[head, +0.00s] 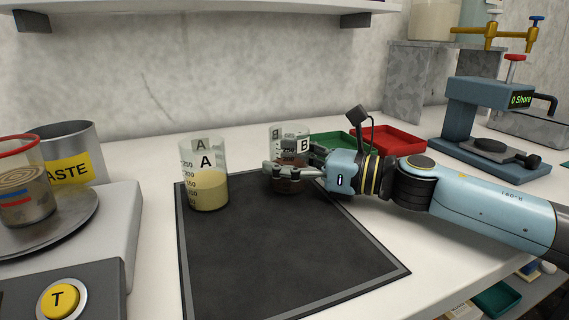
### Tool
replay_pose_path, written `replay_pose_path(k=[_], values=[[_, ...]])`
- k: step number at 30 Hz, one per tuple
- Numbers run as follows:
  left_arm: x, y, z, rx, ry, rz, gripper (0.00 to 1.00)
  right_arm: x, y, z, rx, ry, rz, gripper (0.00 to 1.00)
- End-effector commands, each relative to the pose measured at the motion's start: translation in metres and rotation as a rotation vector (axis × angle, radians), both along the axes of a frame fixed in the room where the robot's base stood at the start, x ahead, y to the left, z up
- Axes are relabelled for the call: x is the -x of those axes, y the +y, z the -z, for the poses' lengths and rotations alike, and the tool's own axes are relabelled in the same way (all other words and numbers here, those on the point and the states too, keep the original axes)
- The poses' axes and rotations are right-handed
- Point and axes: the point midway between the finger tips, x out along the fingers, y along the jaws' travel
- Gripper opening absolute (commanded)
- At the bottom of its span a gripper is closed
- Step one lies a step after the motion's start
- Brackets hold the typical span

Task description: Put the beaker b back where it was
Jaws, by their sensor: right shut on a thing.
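Beaker B (291,134) is a clear beaker with a "B" label and dark brown contents, at the back right of the black mat (290,250). My right gripper (291,172) comes in from the right and is shut around beaker B. Its fingers hide part of the beaker's middle. I cannot tell whether the beaker's base touches the mat. Beaker A (206,174) stands upright on the mat's back left and holds a pale yellow content. My left gripper is not in view.
A scale with a round pan (70,222) bears a red-rimmed beaker (22,205) at left, beside a waste container (75,145). Green (333,142) and red (390,138) trays lie behind my right arm. A blue press-like device (468,125) stands at right. The mat's front is clear.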

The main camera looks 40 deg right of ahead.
Motion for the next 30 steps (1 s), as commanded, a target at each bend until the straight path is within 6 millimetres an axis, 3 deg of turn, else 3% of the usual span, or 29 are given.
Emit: replay_pose_path(k=[9, 10, 16, 30], values=[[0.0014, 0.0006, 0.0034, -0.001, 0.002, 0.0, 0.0, 0.0, 0.0001, 0.0027, 0.0, -0.001, -0.001, 0.2], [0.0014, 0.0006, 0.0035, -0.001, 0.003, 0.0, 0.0, 0.0001, 0.0, 0.0032, 0.001, -0.001, 0.0, 0.63], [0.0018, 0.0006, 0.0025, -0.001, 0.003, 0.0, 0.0, 0.0, -0.0001, 0.0018, 0.001, -0.001, 0.0, 0.89], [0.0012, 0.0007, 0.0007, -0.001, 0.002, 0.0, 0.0, 0.0059, -0.0034, -0.0003, 0.002, 0.0, -0.002, 0.89]])
